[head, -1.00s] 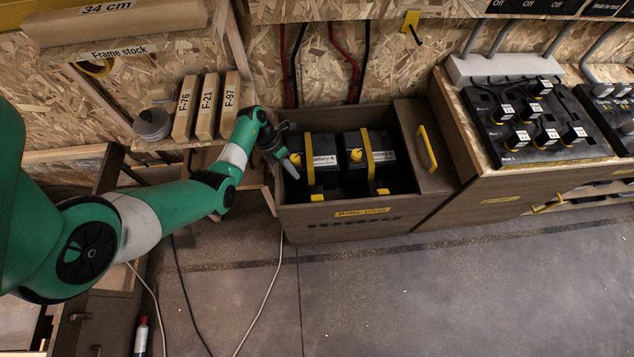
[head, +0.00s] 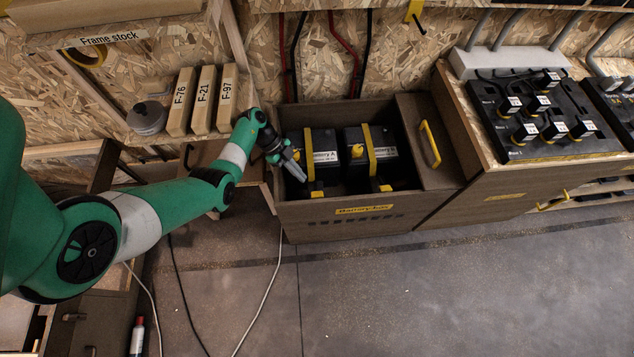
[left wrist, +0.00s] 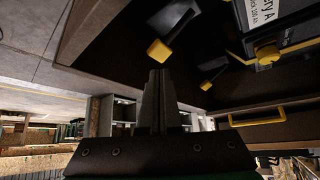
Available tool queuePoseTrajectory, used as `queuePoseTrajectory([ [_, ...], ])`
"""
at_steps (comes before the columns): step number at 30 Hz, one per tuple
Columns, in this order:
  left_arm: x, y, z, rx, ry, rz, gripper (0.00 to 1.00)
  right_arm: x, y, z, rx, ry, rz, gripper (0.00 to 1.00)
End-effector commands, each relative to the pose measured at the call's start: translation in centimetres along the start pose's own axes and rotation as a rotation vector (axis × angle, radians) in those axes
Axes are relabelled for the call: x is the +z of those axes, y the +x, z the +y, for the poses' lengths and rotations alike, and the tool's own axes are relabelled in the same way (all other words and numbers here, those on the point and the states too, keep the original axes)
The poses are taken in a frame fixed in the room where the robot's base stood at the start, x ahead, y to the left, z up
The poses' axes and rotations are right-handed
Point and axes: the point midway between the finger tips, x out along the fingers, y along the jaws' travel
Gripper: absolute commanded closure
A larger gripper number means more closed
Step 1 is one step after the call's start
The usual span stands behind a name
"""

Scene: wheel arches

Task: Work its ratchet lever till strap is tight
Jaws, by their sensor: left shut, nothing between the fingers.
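Battery A (head: 325,145) and Battery B (head: 378,139) stand side by side in the open battery box (head: 335,219), each with a yellow strap (head: 311,158) over it. Yellow-tipped parts sit low in front of the batteries, one before Battery A (head: 316,193) and one before Battery B (head: 385,188). My left gripper (head: 299,174) is shut and empty, pointing down inside the box's left end beside Battery A. In the left wrist view, its closed fingertips (left wrist: 158,76) are just below a black lever with a yellow tip (left wrist: 159,50); I cannot tell whether they touch. My right gripper is out of view.
The box's left and front walls stand close around my left gripper. A box lid with a yellow handle (head: 430,144) is to the right. Frame stock boards (head: 203,100) stand on a shelf behind my left arm. The floor (head: 430,290) in front is clear.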

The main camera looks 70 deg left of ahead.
Motion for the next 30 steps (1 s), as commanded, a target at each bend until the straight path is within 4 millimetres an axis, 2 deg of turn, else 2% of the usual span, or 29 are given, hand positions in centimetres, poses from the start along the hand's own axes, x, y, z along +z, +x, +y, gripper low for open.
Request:
queuePoseTrajectory([
  [5, 0.0, 0.2, 0.0, 0.000, 0.002, -0.001, 1.00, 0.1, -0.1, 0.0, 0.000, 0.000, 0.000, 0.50],
  [8, 0.1, 0.9, 0.0, 0.001, 0.003, -0.001, 1.00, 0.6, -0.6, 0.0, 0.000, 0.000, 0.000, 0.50],
  [21, 0.3, 6.4, 0.0, 0.000, 0.005, -0.001, 1.00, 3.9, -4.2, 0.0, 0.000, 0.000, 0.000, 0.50],
  [30, 0.0, 7.0, 0.0, 0.000, 0.003, -0.001, 1.00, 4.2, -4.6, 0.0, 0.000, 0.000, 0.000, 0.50],
])
